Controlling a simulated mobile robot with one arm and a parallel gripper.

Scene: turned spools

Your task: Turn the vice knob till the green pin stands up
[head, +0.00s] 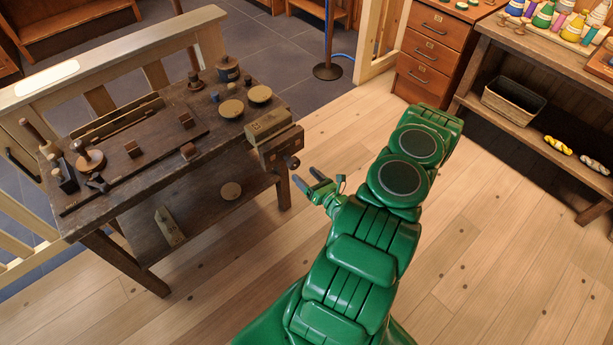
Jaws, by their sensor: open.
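The wooden vice (281,145) is fixed to the right end of the dark workbench. Its dark knob (292,162) sticks out from the front jaw, facing my arm. I cannot make out a green pin on it at this size. My gripper (307,177) is just right of and below the knob in the head view. Its two dark fingers are apart, with nothing between them, and they point toward the vice. The gripper appears apart from the knob, but I cannot judge the depth of the gap.
The workbench (153,180) carries several discs, small blocks and tools, with more on its lower shelf. A pale wooden rail (125,52) runs behind it. A drawer cabinet (432,50) and a shelf with a basket (513,102) stand at right. The plank floor between is clear.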

